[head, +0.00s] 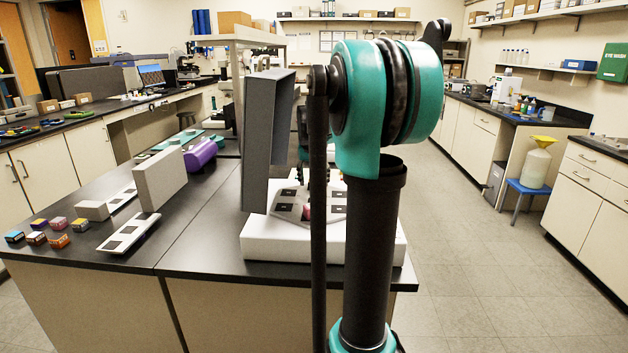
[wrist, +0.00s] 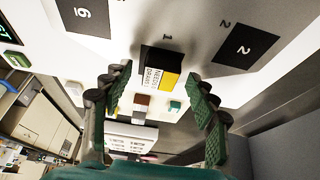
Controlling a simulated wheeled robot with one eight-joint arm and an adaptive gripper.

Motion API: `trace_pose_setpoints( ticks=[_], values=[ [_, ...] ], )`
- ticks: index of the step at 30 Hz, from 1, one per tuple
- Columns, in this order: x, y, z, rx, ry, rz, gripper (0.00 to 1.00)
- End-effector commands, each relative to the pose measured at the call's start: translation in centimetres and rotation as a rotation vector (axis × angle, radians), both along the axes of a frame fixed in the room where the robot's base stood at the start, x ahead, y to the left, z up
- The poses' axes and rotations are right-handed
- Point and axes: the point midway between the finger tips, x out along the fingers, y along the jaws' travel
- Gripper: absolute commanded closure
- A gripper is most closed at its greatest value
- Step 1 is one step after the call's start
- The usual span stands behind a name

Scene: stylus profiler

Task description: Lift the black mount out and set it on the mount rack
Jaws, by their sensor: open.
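In the wrist view, a dark block (wrist: 162,58) with a white printed label and a yellow patch stands at the position marked 1 on a pale plate (wrist: 200,22). It looks like the black mount. My gripper (wrist: 155,88) is open, its green-padded fingers on either side of the block with gaps showing; I cannot tell its height over it. In the head view, the plate (head: 283,216) lies on a white instrument base (head: 275,245), partly hidden by my arm. A white strip with dark squares (head: 145,222) lies on the left bench; I cannot tell if it is the mount rack.
A tall grey panel (head: 262,140) stands close left of my arm. On the left bench (head: 190,225) are several small coloured boxes (head: 58,240), a grey upright block (head: 160,178) and a purple object (head: 200,153). The bench between strip and white base is clear.

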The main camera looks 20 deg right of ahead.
Motion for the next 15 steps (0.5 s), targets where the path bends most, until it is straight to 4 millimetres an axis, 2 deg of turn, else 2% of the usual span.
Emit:
trace_pose_setpoints(
  ticks=[8,15],
  values=[
    [0.03,-0.01,-0.08,0.0,0.0,0.0,0.43],
    [0.03,0.0,-0.07,0.0,0.0,0.0,0.72]
  ],
)
